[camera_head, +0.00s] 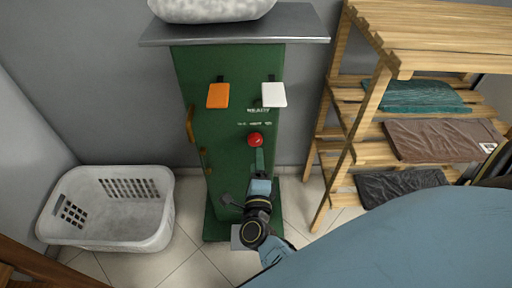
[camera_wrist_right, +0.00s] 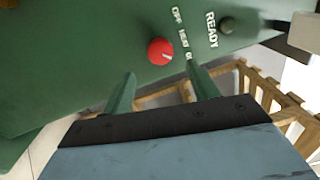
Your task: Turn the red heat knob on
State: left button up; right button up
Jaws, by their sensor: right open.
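The red heat knob (camera_head: 255,139) is round and sits on the front of the green cabinet (camera_head: 222,160), below small white lettering. In the right wrist view the red knob (camera_wrist_right: 161,51) has a pale pointer mark and lies beyond the fingertips, beside lettering that includes "OFF" and "READY". My right gripper (camera_head: 259,158) is just below the knob in the head view. In the wrist view its two green-looking fingers (camera_wrist_right: 163,78) are spread apart with nothing between them. The knob appears ahead of the gap, not clearly touched. My left gripper is not in view.
An orange tag (camera_head: 218,95) and a white tag (camera_head: 273,95) are on the cabinet's upper front. A white basket (camera_head: 110,208) stands on the floor at left. A wooden rack (camera_head: 370,110) with folded cloths stands at right.

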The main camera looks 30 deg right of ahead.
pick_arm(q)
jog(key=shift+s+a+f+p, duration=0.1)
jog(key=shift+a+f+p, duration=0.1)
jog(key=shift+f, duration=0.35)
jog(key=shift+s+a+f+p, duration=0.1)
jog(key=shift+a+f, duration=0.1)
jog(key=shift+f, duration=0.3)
pick_arm(e)
jog(key=v, duration=0.6)
jog(key=shift+s, duration=0.1)
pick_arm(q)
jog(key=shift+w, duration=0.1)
pick_arm(e)
jog(key=shift+r, duration=0.1)
